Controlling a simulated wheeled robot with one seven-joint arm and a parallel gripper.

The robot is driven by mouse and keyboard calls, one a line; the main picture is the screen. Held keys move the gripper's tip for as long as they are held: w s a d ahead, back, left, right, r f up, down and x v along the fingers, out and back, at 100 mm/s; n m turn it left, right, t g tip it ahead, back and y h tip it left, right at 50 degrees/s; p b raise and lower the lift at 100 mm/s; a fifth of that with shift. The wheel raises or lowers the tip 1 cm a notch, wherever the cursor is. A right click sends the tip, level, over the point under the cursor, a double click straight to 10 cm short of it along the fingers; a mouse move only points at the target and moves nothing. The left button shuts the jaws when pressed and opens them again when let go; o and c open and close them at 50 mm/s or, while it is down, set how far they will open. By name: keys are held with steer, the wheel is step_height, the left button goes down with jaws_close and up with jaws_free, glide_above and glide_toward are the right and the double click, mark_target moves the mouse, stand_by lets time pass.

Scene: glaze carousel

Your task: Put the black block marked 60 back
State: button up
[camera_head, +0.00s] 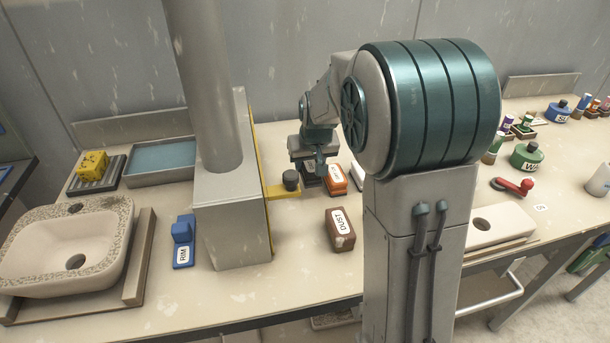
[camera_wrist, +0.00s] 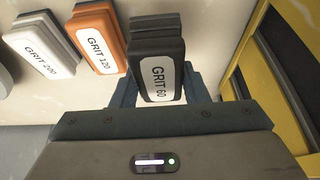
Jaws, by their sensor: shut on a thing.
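The black block (camera_wrist: 157,45) carries a white label reading GRIT 60. In the wrist view it sits between the two fingers of my gripper (camera_wrist: 163,90), which is shut on it. In the head view my gripper (camera_head: 319,160) points down over the black block (camera_head: 311,184), and most of the block is hidden. The block is in line with the orange GRIT 120 block (camera_wrist: 98,32) and the white GRIT 200 block (camera_wrist: 38,48), at the end of the row. I cannot tell whether it touches the bench.
The orange block (camera_head: 335,184) stands close beside it. A yellow bracket with a dark knob (camera_head: 290,180) juts from the grey column housing (camera_head: 228,220) on the left. A brown DUST block (camera_head: 340,229) stands in front. Bare bench lies between it and the housing.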

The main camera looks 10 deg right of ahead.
steer(key=shift+w+a+f, duration=0.15)
steer(key=shift+a+f, duration=0.3)
steer(key=shift+a, duration=0.1)
steer(key=shift+f, duration=1.9)
steer(key=shift+f, duration=0.2)
steer(key=o, duration=0.9)
steer(key=shift+o, duration=0.2)
steer(key=shift+r, duration=0.1)
steer(key=shift+r, duration=0.3)
steer(key=v, duration=1.1)
steer(key=shift+s+r, duration=0.25)
steer(key=shift+r, duration=0.05)
